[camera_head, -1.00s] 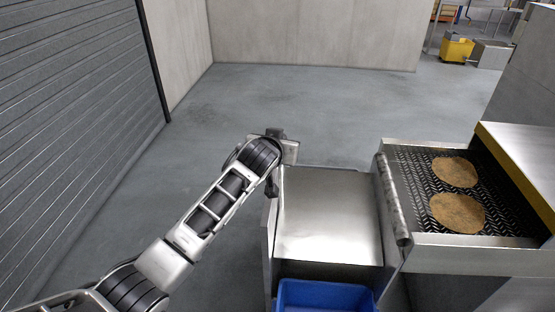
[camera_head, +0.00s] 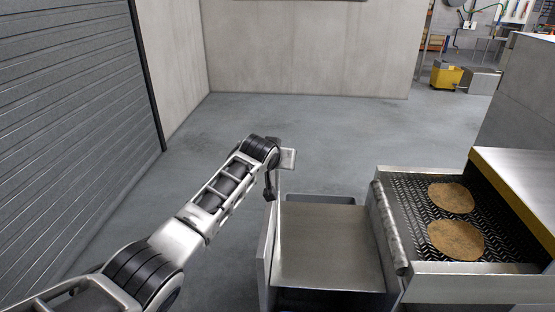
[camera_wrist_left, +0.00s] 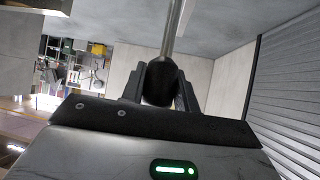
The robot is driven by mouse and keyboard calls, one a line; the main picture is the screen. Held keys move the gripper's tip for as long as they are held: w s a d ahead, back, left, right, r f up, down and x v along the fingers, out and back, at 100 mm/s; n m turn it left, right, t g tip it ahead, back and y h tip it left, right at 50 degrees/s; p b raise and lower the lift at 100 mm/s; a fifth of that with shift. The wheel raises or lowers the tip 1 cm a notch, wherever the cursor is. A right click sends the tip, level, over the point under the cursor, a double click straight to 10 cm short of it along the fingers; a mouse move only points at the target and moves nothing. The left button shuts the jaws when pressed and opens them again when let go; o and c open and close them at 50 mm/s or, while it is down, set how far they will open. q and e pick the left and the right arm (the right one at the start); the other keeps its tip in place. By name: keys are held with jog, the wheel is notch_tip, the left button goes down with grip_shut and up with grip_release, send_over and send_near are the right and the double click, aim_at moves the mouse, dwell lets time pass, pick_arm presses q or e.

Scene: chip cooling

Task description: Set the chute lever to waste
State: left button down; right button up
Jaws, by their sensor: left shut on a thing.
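The chute lever shows in the left wrist view as a metal rod (camera_wrist_left: 174,38) ending in a dark rounded knob (camera_wrist_left: 161,84). My left gripper (camera_wrist_left: 159,92) is shut on this knob, with one finger on each side. In the head view my left gripper (camera_head: 270,187) is at the left side of the chute; the lever is mostly hidden there by the hand. The chute's flat metal plate (camera_head: 332,250) lies between the lever side and the conveyor. A grey bin rim (camera_head: 320,199) shows behind the plate's far edge. My right gripper is not in view.
The mesh conveyor (camera_head: 412,215) with two round brown chips (camera_head: 451,198) (camera_head: 456,240) stands right of the chute. A shutter door (camera_head: 70,130) is at the left. The grey floor (camera_head: 300,125) behind the chute is clear.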

pick_arm(q)
jog(key=c, duration=1.1)
grip_release()
jog(key=shift+o, duration=0.2)
jog(key=shift+s, duration=0.1)
jog(key=v, duration=1.5)
jog(key=shift+s+r, duration=0.2)
jog(key=shift+s, duration=0.05)
